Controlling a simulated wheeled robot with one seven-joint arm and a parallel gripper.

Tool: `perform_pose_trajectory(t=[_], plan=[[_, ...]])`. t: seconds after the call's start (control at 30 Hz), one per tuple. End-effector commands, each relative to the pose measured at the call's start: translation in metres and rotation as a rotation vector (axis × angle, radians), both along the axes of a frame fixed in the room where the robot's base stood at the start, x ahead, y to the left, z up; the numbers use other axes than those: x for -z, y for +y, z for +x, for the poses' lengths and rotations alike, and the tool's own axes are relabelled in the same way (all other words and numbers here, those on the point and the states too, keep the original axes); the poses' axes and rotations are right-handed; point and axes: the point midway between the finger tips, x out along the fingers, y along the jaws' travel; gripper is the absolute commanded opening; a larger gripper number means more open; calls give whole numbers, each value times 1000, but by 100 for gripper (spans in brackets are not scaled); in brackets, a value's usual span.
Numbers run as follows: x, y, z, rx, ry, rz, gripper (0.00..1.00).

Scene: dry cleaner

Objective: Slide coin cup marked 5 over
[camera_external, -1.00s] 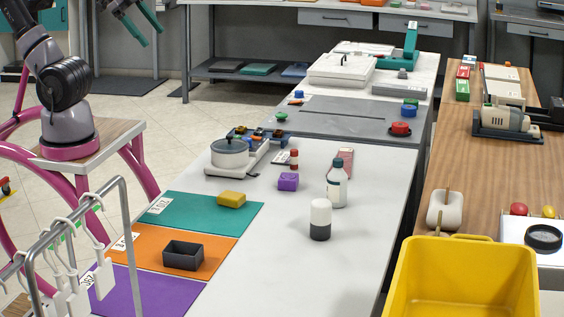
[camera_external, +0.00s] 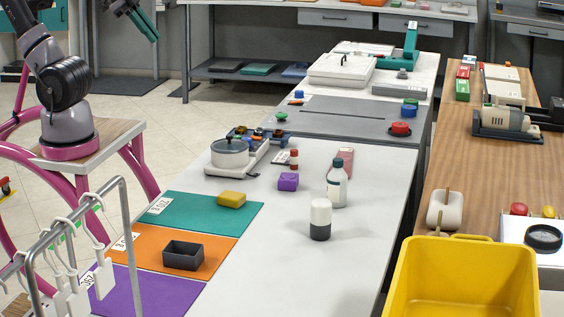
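No mark 5 is legible anywhere, so I cannot tell which thing is the coin cup. A small dark open box (camera_external: 182,256) sits on the orange mat (camera_external: 150,247); no number shows on it. A dark blue tray (camera_external: 262,136) with several small parts stands behind the white scale-like device (camera_external: 232,158), too small to make out. My gripper (camera_external: 152,38) is at the top left, high up and far from the worktable, with teal fingers. It seems empty. Its fingers overlap in this view, so the gap between them is unclear.
A yellow block (camera_external: 231,199) lies on the teal mat (camera_external: 190,222). A purple block (camera_external: 288,181), a white bottle (camera_external: 337,186) and a white-and-dark jar (camera_external: 320,220) stand on the white table. A hanger rail (camera_external: 127,230) is front left, a yellow bin (camera_external: 465,285) front right. The front table middle is clear.

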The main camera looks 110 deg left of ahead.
Motion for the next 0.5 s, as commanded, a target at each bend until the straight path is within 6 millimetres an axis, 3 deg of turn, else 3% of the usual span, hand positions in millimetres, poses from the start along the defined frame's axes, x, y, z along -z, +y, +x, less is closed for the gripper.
perform_pose_trajectory(t=[0.27,0.5], plan=[[46,-27,69,185,198,128,0],[116,-69,126,406,378,247,0]])
